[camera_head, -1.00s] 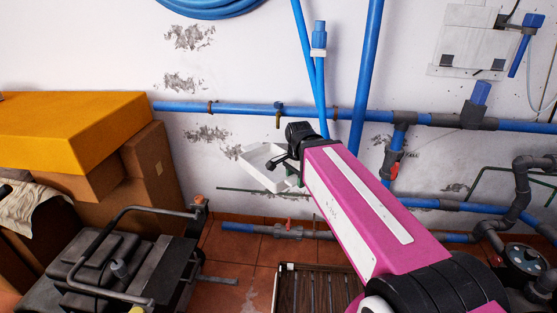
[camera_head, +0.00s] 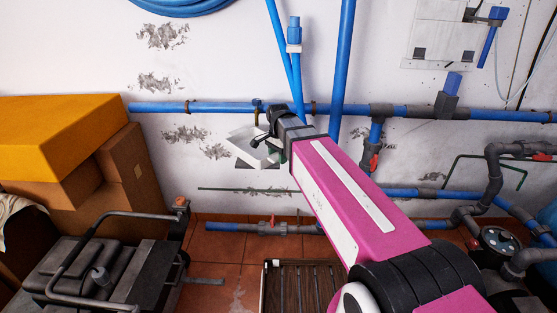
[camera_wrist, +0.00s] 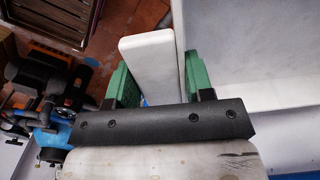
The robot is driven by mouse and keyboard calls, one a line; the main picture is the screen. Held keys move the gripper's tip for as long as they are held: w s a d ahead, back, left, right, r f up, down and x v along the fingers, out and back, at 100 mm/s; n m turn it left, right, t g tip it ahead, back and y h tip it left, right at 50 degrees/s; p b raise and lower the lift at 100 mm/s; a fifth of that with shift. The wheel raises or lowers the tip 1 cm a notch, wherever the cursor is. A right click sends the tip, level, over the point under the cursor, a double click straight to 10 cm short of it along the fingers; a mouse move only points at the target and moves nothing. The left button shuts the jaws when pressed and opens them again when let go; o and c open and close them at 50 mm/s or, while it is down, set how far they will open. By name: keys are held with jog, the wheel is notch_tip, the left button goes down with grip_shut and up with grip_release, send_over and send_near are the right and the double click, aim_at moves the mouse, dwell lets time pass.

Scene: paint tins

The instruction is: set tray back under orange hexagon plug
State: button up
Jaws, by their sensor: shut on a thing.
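The white tray (camera_head: 242,142) is held up in front of the wall, just below the long blue pipe, partly hidden by my gripper. My gripper (camera_wrist: 158,75) has its green fingers either side of the tray's upright white wall (camera_wrist: 151,62), shut on it; the tray's inside spreads to the right in the wrist view. In the head view, my gripper (camera_head: 268,143) is at the tray's right side. I cannot make out a clear orange hexagon plug. A small orange part (camera_head: 182,202) tops a post by the dark machine, its shape too small to tell.
The blue pipe (camera_head: 220,107) runs along the wall close above the tray. A thin green rod (camera_head: 240,189) and a lower pipe with a red valve (camera_head: 275,226) lie below. Yellow and brown boxes (camera_head: 60,130) stand left. A slatted crate (camera_head: 265,285) is on the floor.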

jog(key=w, duration=0.8)
jog(key=shift+w+d, duration=0.1)
jog(key=shift+s+f, duration=0.25)
jog(key=shift+f, duration=0.4)
jog(key=shift+s+f, duration=0.2)
jog(key=shift+f, duration=0.4)
jog(key=shift+w+f, duration=0.2)
jog(key=shift+f, duration=1.95)
jog(key=o, duration=0.9)
jog(key=shift+o, duration=0.2)
